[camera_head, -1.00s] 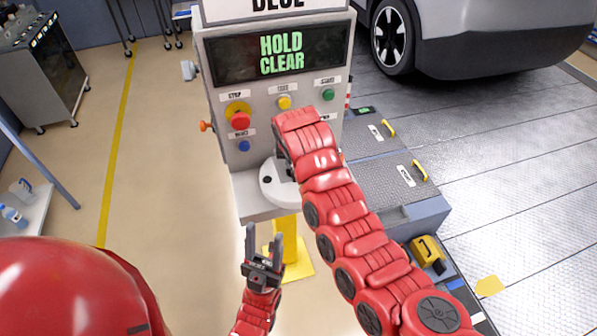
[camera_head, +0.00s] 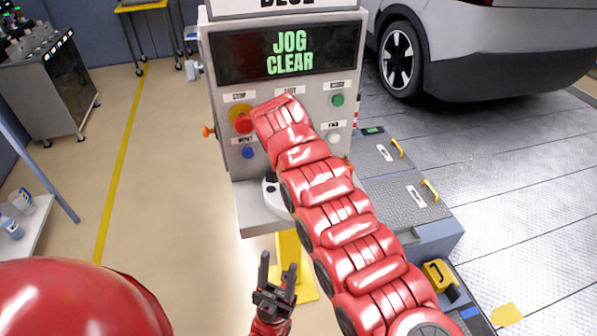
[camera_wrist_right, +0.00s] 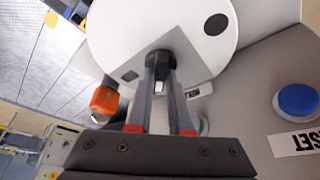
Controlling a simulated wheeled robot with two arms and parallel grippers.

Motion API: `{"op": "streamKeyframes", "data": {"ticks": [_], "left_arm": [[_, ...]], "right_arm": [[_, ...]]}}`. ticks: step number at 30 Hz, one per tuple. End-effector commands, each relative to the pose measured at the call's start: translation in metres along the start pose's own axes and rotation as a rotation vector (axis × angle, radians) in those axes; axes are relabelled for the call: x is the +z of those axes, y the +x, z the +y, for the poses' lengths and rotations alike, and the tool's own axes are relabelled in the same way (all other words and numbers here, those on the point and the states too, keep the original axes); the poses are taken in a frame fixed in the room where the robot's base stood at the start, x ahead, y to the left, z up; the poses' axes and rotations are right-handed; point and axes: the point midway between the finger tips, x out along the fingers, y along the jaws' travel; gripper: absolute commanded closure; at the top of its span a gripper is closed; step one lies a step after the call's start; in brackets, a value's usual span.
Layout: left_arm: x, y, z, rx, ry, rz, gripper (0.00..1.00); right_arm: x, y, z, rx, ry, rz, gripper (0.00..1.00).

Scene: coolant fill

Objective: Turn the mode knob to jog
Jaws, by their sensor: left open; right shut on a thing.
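The control console display (camera_head: 290,53) reads JOG CLEAR in green. In the right wrist view, my right gripper (camera_wrist_right: 160,82) is shut on the small dark mode knob (camera_wrist_right: 159,62). The knob sits between the fingertips, beside a white rounded part (camera_wrist_right: 206,45). In the head view, my right arm covers the knob and most of the right gripper. My left gripper (camera_head: 278,268) is open and empty, fingers upward, low in front of the console's yellow post.
A red stop button (camera_head: 242,123), a blue button (camera_head: 248,153) and a green button (camera_head: 338,100) are on the panel. An orange part (camera_wrist_right: 104,100) is near the right gripper. Grey boxes with yellow handles (camera_head: 429,191) stand right of the console.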

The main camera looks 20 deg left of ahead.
Motion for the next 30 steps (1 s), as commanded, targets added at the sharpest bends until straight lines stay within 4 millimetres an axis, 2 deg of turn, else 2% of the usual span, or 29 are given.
{"op": "streamKeyframes", "data": {"ticks": [18,19,24,30], "left_arm": [[0.0002,-0.0007,0.0000,0.000,0.000,0.000,0.50],[0.0002,-0.0007,0.0000,0.000,0.000,0.000,0.50],[0.0002,-0.0007,0.0000,0.000,0.000,0.000,0.50],[0.0001,-0.0007,0.0000,0.000,0.000,0.000,0.50]], "right_arm": [[-0.0014,0.0000,0.0007,0.007,0.017,0.003,1.00],[-0.0013,0.0001,0.0008,0.008,0.017,0.003,0.80],[-0.0010,0.0001,0.0006,0.007,0.017,0.002,0.51],[-0.0006,0.0001,0.0004,0.007,0.016,0.001,0.51]]}}
